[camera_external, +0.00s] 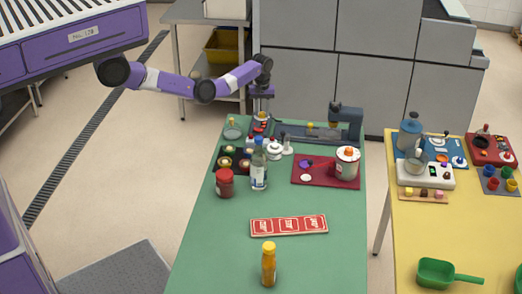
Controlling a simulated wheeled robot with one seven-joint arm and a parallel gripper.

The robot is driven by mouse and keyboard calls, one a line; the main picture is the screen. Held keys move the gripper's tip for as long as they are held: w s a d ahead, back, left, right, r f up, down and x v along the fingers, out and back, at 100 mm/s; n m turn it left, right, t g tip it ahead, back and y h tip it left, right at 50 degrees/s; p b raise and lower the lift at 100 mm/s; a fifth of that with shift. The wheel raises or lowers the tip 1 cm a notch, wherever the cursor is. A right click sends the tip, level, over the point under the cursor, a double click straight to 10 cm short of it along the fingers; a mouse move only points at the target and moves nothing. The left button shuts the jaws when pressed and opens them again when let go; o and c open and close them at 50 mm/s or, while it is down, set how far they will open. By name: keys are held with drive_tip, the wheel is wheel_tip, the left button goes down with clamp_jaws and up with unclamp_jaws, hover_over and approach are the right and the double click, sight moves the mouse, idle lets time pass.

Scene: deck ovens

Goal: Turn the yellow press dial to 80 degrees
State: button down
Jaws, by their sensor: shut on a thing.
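My arm reaches in from the upper left over the far left of the green table. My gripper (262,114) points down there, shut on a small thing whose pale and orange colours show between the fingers. It is too small and covered to tell whether this is the yellow press dial. A blue-grey machine (347,119) with a long flat base stands at the back right of the green table. A small yellow part (335,126) shows on its left side. No dial marking or angle can be read.
A red tray (312,171) holds a white canister (347,163). The green table's front is mostly clear around a yellow bottle (268,265).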

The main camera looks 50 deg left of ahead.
sight(262, 111)
drive_tip(key=shift+m+p, duration=0.5)
drive_tip(key=shift+m, duration=1.5)
drive_tip(key=c, duration=1.1)
unclamp_jaws()
drive_tip(key=shift+o, duration=0.2)
drive_tip(key=shift+r+b, duration=0.3)
drive_tip(key=shift+r, duration=3.6)
